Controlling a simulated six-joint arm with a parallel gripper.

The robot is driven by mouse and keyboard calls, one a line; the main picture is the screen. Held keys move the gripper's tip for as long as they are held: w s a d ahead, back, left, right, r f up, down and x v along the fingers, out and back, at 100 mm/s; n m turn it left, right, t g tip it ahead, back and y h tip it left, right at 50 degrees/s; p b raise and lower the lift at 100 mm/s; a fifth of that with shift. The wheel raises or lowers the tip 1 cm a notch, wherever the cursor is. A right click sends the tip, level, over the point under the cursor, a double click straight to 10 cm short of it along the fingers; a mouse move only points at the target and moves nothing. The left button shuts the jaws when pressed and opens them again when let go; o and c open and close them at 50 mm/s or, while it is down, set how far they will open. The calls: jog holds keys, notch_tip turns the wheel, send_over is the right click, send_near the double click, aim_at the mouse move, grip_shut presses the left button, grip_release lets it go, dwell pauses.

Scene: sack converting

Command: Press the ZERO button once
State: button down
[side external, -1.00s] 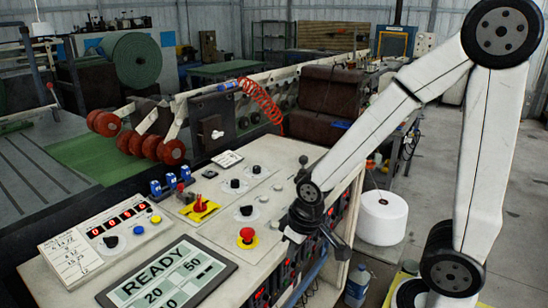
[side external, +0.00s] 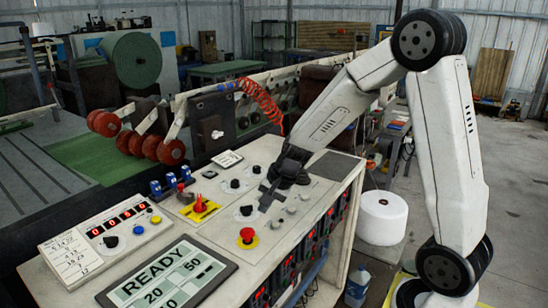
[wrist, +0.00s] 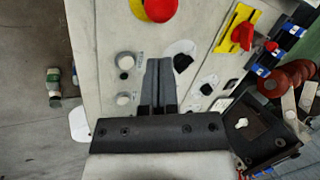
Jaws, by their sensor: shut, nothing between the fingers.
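No button in view carries a legible ZERO label. Pale round buttons (side external: 291,210) stand in a short row on the console's right part; in the wrist view two pale ones (wrist: 125,59) show left of my fingers. My gripper (side external: 264,207) is shut and empty over the console, between the pale buttons and a black knob on a white dial (side external: 246,210). In the wrist view its fingers (wrist: 159,62) point toward the panel; contact cannot be told.
A red mushroom button (side external: 247,236) stands in front of my gripper. A red switch on a yellow plate (side external: 200,206) is to its left. A tilted READY display (side external: 168,277) lies at the front. Red rollers (side external: 172,152) and a coiled red hose (side external: 263,101) are behind.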

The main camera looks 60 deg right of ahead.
jog(key=w+d+r+m+t, duration=0.3)
jog(key=w+d+m+t, duration=0.1)
jog(key=w+d+m, duration=0.5)
jog(key=d+m, duration=0.2)
jog(key=d, duration=0.2)
jog(key=shift+w+d, duration=0.25)
jog(key=shift+d, duration=0.05)
jog(key=shift+f, duration=4.3)
jog(key=shift+f, duration=0.9)
jog(key=shift+r, duration=0.85)
jog(key=shift+r, duration=0.1)
